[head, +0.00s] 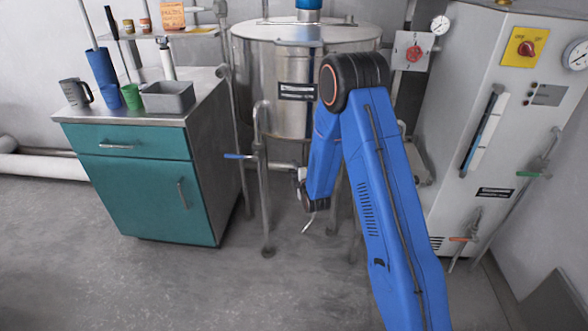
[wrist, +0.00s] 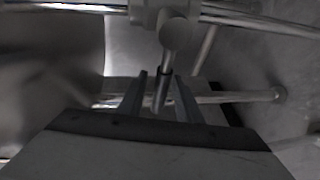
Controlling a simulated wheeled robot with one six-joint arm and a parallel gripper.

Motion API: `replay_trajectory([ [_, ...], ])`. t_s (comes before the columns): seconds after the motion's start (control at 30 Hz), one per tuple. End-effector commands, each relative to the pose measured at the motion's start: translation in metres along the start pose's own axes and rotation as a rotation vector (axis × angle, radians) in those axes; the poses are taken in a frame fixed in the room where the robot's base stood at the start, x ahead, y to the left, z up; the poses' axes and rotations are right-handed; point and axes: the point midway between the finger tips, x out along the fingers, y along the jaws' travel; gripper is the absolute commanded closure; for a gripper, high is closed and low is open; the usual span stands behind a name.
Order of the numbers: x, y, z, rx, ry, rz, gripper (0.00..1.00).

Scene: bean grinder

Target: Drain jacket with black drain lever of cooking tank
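The steel cooking tank (head: 262,75) stands at the back centre in the head view, partly behind my blue arm. In the wrist view, a valve body (wrist: 170,28) sits at the top, with a drain lever (wrist: 161,92) pointing down from it. The lever has a grey stem and a darker sleeve. My gripper (wrist: 159,74) is open, with one finger on each side of the lever. Small gaps show between the fingers and the lever, and contact is not visible. In the head view, my arm hides most of the gripper and the lever.
A blue-handled valve (head: 238,156) is on the pipes left of my arm. A teal cabinet (head: 150,195) with cups stands at left. A grey control cabinet (head: 490,120) stands at right. Tank legs and pipes crowd the lever. The front floor (head: 200,290) is clear.

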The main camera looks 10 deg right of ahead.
Motion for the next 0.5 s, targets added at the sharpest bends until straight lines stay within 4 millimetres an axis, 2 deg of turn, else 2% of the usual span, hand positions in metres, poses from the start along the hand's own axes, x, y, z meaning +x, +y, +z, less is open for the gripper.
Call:
replay_trajectory([
  [0.2,0.015,-0.001,0.0,0.0,0.0,-0.001,0.68],
  [0.5,0.016,0.0,0.0,0.0,0.0,-0.001,0.68],
])
